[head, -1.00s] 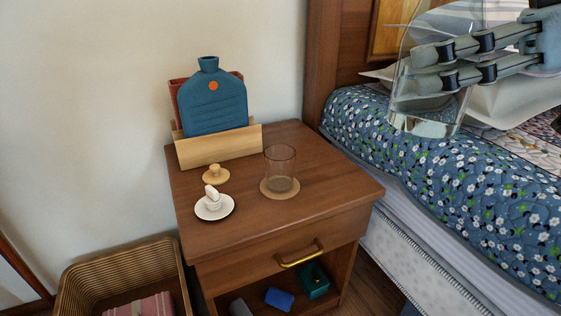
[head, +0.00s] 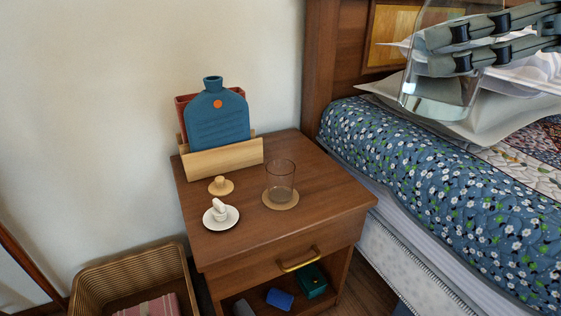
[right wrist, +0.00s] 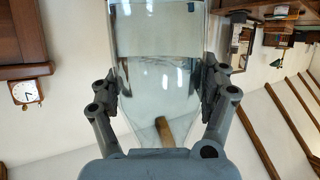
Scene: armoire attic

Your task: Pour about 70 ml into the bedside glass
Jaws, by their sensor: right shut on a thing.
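The bedside glass (head: 281,179) is a clear tumbler standing upright on a round tan coaster (head: 281,205) on the wooden nightstand. My right gripper (head: 443,50) is shut on a clear glass carafe (head: 436,98) at the upper right, above the bed and apart from the tumbler. The carafe leans a little, and its top is cut off by the picture's edge. In the right wrist view the carafe (right wrist: 157,50) sits between both fingers of the right gripper (right wrist: 160,88), with clear liquid in it. My left gripper is not in view.
On the nightstand (head: 325,190) stand a wooden holder (head: 222,159) with a blue hot-water bottle (head: 218,118), a small wooden knob (head: 221,186) and a white saucer (head: 221,226) with a small white item. A wicker basket (head: 95,272) is at lower left. The bed (head: 440,190) fills the right.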

